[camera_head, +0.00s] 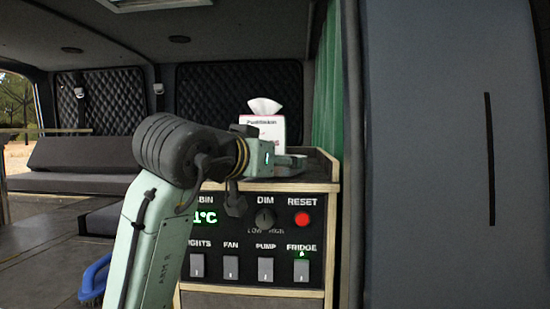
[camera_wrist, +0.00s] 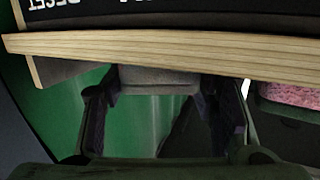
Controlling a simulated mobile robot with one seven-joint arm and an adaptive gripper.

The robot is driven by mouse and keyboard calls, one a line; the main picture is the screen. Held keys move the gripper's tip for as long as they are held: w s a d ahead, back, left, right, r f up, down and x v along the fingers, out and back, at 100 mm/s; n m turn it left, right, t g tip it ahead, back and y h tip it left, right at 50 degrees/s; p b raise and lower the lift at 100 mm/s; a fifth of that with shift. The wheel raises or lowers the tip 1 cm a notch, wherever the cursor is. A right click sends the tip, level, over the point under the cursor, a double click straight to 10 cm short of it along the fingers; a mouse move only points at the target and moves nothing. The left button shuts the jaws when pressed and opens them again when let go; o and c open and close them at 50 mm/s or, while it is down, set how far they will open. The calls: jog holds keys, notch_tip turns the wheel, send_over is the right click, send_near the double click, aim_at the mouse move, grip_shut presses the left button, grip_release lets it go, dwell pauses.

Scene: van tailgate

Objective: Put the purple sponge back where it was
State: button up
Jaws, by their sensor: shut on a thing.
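My gripper (camera_head: 285,163) is at the top of the control cabinet, in front of the tissue box. In the wrist view its two dark fingers (camera_wrist: 165,112) are on either side of a dull grey block (camera_wrist: 158,80). The block is partly hidden by the wooden edge above it in the picture. I cannot make out purple on it, so I cannot tell for sure that it is the purple sponge. A pink, rough-textured thing (camera_wrist: 290,95) shows at the right edge of the wrist view, apart from the fingers. No purple sponge can be made out in the head view.
The cabinet (camera_head: 325,187) has a wooden rim, and a front panel (camera_head: 250,272) with switches, a dim knob and a red reset button (camera_head: 302,219). A tissue box (camera_head: 268,130) stands on top. A green curtain (camera_head: 328,85) hangs at the right. A blue object (camera_head: 93,280) is low at left.

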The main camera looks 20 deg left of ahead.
jog(key=shift+f, duration=0.1)
jog(key=shift+f, duration=0.15)
jog(key=o, duration=0.5)
jog(key=shift+r, duration=0.35)
jog(key=shift+s+f+b, duration=0.1)
jog(key=shift+s+b, duration=0.2)
jog(key=shift+s, duration=0.05)
jog(key=s+b, duration=0.1)
jog(key=s, duration=0.2)
jog(key=s+a+r+b, duration=0.1)
jog(key=s, duration=0.3)
jog(key=s+r+b, duration=0.1)
jog(key=s, duration=0.3)
jog(key=shift+a+b, duration=0.15)
jog(key=shift+b, duration=0.25)
